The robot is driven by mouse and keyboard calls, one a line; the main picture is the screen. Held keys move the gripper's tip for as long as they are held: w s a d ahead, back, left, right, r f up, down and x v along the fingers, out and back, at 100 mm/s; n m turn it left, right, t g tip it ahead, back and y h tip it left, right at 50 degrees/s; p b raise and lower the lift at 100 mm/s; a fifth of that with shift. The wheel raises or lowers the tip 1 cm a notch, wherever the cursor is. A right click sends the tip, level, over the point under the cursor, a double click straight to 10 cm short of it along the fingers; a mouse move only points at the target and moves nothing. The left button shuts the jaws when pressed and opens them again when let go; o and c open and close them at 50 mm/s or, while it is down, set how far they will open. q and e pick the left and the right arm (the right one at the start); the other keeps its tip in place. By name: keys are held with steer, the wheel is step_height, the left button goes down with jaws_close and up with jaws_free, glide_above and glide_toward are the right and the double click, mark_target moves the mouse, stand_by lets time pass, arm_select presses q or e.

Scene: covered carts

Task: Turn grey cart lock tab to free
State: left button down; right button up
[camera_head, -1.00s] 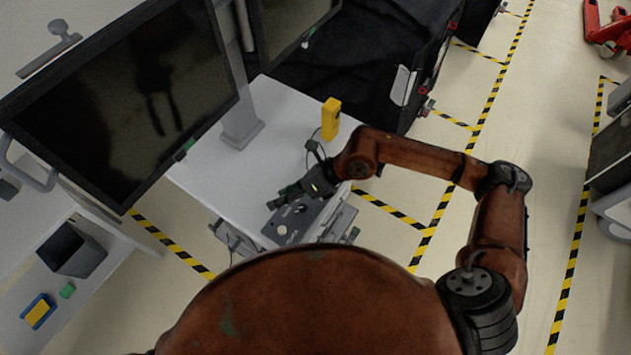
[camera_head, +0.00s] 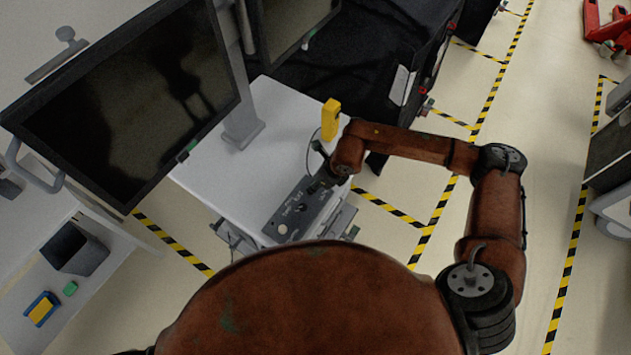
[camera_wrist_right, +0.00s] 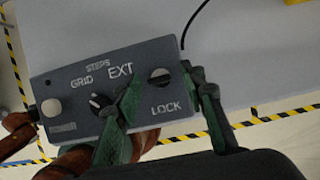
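A grey control panel (camera_head: 305,208) sits on the near corner of the grey cart (camera_head: 250,165); it also fills the middle of the right wrist view (camera_wrist_right: 120,138). The round lock tab (camera_wrist_right: 160,77), with a slot-like bar across it, is above the LOCK label. My right gripper (camera_wrist_right: 158,80) is open, with its green-grey fingers on either side of the lock tab. I cannot tell whether they touch it. In the head view my right gripper (camera_head: 322,182) is over the panel's far end, partly hidden by its arm. My left gripper is not in view.
A selector knob (camera_wrist_right: 100,102) and a pale round button (camera_wrist_right: 51,107) are on the same panel. A yellow block (camera_head: 330,118) stands at the cart's edge with a thin cable nearby. A large dark monitor (camera_head: 130,100) rises at left.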

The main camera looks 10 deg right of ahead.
steer(key=shift+f, duration=0.1)
jaws_close()
stand_by(0.4)
